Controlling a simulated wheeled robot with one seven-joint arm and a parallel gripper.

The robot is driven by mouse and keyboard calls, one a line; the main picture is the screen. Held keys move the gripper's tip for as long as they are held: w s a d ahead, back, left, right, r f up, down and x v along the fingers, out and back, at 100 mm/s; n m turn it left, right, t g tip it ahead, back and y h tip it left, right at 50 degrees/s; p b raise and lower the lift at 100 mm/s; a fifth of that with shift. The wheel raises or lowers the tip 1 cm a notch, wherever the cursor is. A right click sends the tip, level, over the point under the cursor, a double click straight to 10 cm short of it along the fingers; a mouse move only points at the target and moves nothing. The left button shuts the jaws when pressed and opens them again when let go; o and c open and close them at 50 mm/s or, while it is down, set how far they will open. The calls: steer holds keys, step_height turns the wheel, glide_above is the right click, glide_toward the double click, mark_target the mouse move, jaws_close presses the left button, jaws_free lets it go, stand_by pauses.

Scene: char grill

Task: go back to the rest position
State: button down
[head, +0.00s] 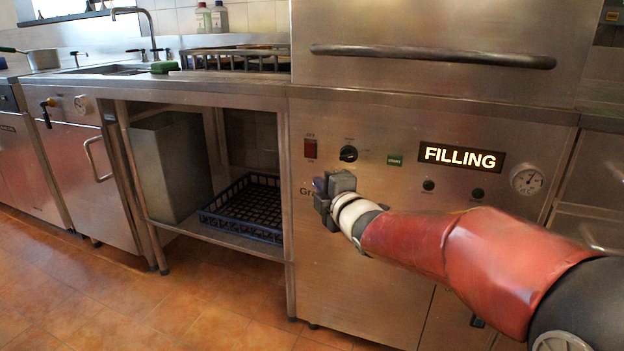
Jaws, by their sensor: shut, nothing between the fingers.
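My gripper (322,196) is at the end of my arm, in front of the steel machine's front panel (350,265). It points to the left, below the black knob (348,153) and the red switch (310,148). Its fingers are shut with nothing seen between them. I cannot tell whether it touches the panel. A lit display (461,157) on the panel reads "FILLING". A green button (395,160) sits between the knob and the display. The machine's hood (430,25) with its long dark handle is above.
Left of the machine, a steel counter (200,89) has an open shelf below with a dark blue crate (240,232) and a grey bin (172,165). A sink tap (152,30) and a dish rack (235,58) are on top. The tiled floor (130,305) at front left is clear.

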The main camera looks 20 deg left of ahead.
steer(key=shift+v, duration=0.9)
steer(key=shift+f, duration=0.1)
steer(key=s+d+m+g+h+p, duration=0.1)
steer(key=s+d+m+h, duration=0.2)
steer(key=d+m, duration=0.3)
steer(key=s+d+m+h+p, duration=0.1)
steer(key=s+d+m+h, duration=0.2)
steer(key=d, duration=0.6)
steer(key=s+d+m+g+h+p, duration=0.1)
steer(key=s+d+m+h, duration=0.3)
steer(key=d, duration=0.3)
steer(key=s+d+f+m+g+p, duration=0.1)
steer(key=s+d+m+g, duration=0.1)
steer(key=s, duration=0.4)
steer(key=s+d+f+m+g, duration=0.2)
steer(key=s+d+m, duration=0.2)
steer(key=s+m, duration=0.2)
steer(key=s+d+f+m+g+h+p, duration=0.1)
steer(key=s+d+f+m, duration=0.1)
steer(key=s, duration=0.6)
steer(key=shift+d+m+g+p, duration=0.35)
steer(key=shift+d+m, duration=0.4)
steer(key=shift+m, duration=0.45)
